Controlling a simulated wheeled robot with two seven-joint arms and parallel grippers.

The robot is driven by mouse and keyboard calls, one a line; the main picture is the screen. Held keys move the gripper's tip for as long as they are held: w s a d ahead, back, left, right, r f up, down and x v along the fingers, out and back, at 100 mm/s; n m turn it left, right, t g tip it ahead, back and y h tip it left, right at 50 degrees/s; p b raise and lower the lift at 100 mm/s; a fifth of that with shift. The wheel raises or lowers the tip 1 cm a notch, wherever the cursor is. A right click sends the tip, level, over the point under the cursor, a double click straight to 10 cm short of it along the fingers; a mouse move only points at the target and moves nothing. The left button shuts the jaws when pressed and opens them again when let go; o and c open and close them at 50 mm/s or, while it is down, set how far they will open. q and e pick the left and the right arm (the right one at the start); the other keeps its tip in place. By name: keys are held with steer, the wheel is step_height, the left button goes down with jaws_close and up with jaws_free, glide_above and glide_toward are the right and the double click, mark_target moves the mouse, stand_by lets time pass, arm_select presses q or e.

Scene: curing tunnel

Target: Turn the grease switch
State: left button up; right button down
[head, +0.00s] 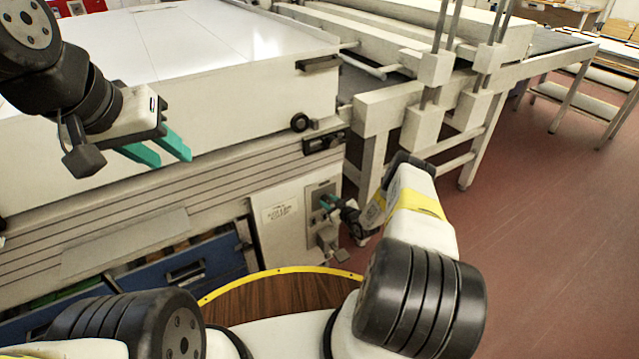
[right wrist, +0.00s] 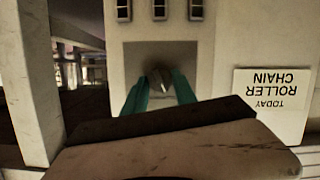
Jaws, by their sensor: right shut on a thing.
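The grease switch (right wrist: 158,78) is a small grey knob on a square grey plate, seen in the right wrist view. In the head view its plate (head: 318,190) is on the machine's front, near the right corner. My right gripper (right wrist: 159,88) is at the knob, with its teal fingers on either side, shut on it. In the head view the right gripper (head: 328,203) reaches the plate from the right and hides the knob. My left gripper (head: 168,150) is open and empty, its teal fingers apart, in front of the white machine.
A sign (head: 279,212) is beside the switch plate; it reads "today roller chain" upside down in the right wrist view (right wrist: 272,104). A black latch (head: 324,142) is above the plate. A conveyor frame (head: 400,110) stands to the right. Red floor at the right is clear.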

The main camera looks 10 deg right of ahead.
stand_by(0.3)
steer(key=c, duration=1)
jaws_free()
steer(key=shift+s, duration=0.1)
steer(key=v, duration=0.7)
steer(key=shift+s+d, duration=0.2)
steer(key=shift+s, duration=0.05)
steer(key=shift+s, duration=0.1)
